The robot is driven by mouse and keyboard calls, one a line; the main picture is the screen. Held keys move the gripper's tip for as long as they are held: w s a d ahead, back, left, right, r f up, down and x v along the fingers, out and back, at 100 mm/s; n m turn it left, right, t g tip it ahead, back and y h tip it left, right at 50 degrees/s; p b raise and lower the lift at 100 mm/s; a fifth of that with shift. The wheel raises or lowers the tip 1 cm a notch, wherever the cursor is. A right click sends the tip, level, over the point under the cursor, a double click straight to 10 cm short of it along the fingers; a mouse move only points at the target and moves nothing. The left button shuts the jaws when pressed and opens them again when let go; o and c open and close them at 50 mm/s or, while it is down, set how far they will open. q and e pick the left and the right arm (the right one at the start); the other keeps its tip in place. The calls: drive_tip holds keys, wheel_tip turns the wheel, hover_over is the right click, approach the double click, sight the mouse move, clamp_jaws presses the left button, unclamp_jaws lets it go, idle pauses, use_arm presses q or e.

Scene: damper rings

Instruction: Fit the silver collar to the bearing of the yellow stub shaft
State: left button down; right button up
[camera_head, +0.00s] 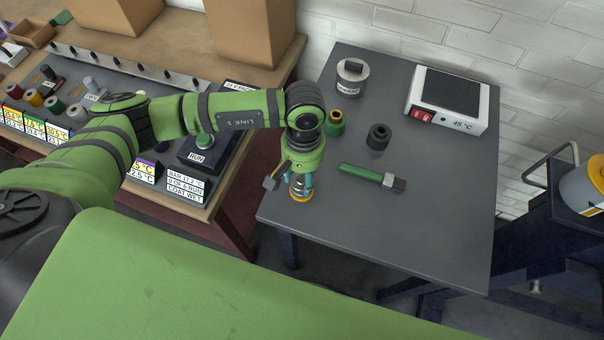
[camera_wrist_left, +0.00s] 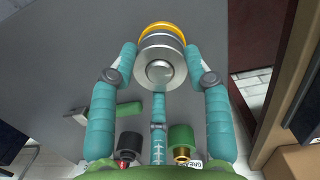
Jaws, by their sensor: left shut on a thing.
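My left gripper (camera_head: 299,183) points down over the near left part of the grey table. Its teal fingers are closed around a stepped silver piece with a yellow band (camera_head: 301,197) at its lower end. In the left wrist view my left gripper (camera_wrist_left: 160,75) has fingers on both sides of that round piece (camera_wrist_left: 158,74), whose yellow band lies at the far side. I cannot tell whether it is one part or the silver collar together with the yellow stub shaft, nor whether it touches the table. My right gripper is in neither view.
A green-handled brush (camera_head: 372,175) lies near the gripper. The front right table area is clear.

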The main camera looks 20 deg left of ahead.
use_arm(q)
drive_tip(key=shift+f+b, duration=0.2)
drive_tip(key=shift+b, duration=0.1)
drive_tip(key=shift+c, duration=2.3)
unclamp_jaws()
wheel_tip(320, 180, up, 12)
drive_tip(key=w, duration=0.1)
drive_tip(key=shift+w, duration=0.15)
